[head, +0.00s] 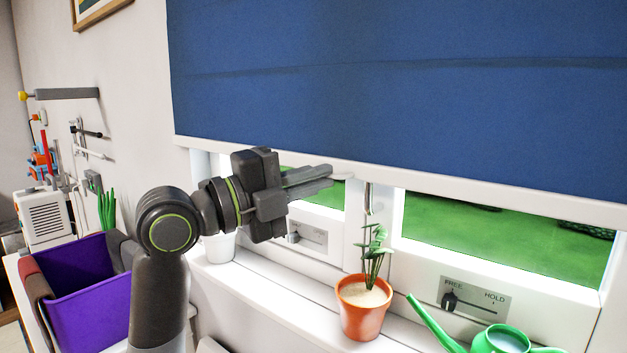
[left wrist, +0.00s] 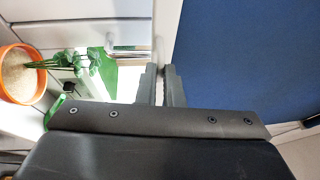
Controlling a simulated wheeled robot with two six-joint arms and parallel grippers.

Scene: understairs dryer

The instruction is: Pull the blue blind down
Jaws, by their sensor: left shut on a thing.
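The blue blind (head: 400,85) hangs across the upper part of the window, with a white bar (head: 500,188) along its lower edge. Window glass with green behind it shows below the bar. My left gripper (head: 330,172) reaches from the left to the bar, left of the blind's middle, and its fingers are shut on the bar. In the left wrist view the blue blind (left wrist: 255,60) fills the right side, and the white bar (left wrist: 168,25) runs down to the fingertips (left wrist: 160,85). The exact contact is partly hidden. My right gripper is not in view.
A potted plant (head: 364,312) stands on the sill (head: 270,290) below the bar. A green watering can (head: 500,341) is at the lower right. A FREE/HOLD panel (head: 490,301) has its knob at the FREE side. A purple bin (head: 85,295) is at the left.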

